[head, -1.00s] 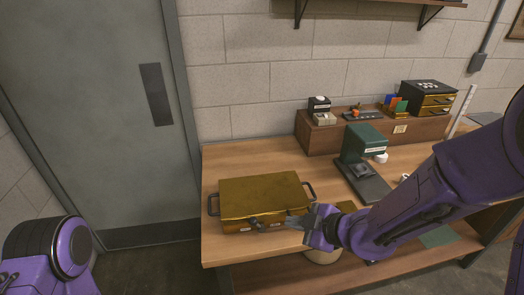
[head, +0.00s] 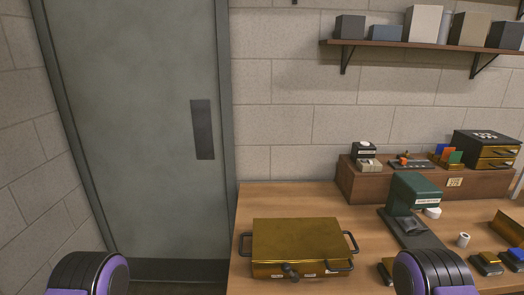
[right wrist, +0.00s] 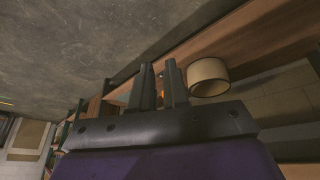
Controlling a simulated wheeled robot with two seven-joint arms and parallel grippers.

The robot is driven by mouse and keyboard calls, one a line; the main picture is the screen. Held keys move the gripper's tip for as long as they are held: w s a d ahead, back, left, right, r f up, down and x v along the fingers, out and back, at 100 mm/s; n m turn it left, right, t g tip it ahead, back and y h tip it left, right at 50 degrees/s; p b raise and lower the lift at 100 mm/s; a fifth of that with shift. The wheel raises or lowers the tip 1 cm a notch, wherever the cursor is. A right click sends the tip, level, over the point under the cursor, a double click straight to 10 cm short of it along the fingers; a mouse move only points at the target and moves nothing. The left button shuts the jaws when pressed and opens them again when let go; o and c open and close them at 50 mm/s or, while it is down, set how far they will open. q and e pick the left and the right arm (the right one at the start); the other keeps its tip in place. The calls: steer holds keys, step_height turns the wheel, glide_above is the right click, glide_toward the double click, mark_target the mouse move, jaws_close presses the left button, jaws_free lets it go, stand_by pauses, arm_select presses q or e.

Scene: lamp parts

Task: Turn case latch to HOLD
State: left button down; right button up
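A brass-coloured case (head: 300,240), lid shut, lies on the wooden workbench in the head view, with a dark handle at each end. A dark latch (head: 290,271) sits on its front face, its lever tilted down to the right. Small pale labels on the front are too small to read. My right gripper (right wrist: 160,68) shows in the right wrist view with a narrow gap between its fingers and nothing held; it is away from the case. Neither gripper shows in the head view.
A wooden riser (head: 430,184) carries small boxes at the back. In the right wrist view a beige cylindrical container (right wrist: 208,77) is close beside my right gripper's fingers.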

steer(key=o, duration=0.6)
steer(key=shift+s+f, duration=0.15)
steer(key=shift+s, duration=0.15)
steer(key=m+t+b, duration=1.3)
steer(key=m+t, duration=0.1)
steer(key=m, duration=0.8)
glide_toward(285, 271)
steer(key=shift+h, duration=0.4)
steer(key=p+x, duration=0.2)
steer(key=x, duration=0.7)
steer(key=shift+w+a+f, duration=0.1)
steer(key=shift+a+f, duration=0.05)
